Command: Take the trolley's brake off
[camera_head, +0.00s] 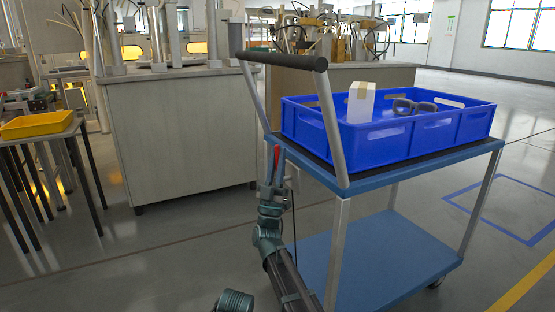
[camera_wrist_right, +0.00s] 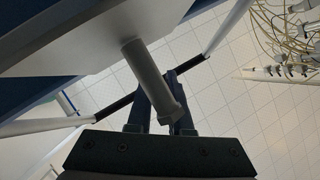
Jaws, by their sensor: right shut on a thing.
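The trolley (camera_head: 372,178) has two blue shelves, pale posts and a push handle with a dark grip (camera_head: 283,59). The handle also shows in the right wrist view (camera_wrist_right: 118,106). My right gripper (camera_head: 273,184) is at the trolley's near left end, below the top shelf edge. A small red part (camera_head: 276,157) shows just above it. In the right wrist view, a grey lever (camera_wrist_right: 147,72) reaches from the trolley's underside to between the fingers of my right gripper (camera_wrist_right: 160,118), which is shut on it. My left gripper is out of view.
A blue crate (camera_head: 390,151) on the top shelf holds a white box (camera_head: 360,103) and dark glasses (camera_head: 413,106). A grey cabinet (camera_head: 180,140) stands behind at left. A yellow tray (camera_head: 38,125) lies on a small table at far left. Open floor lies to the right.

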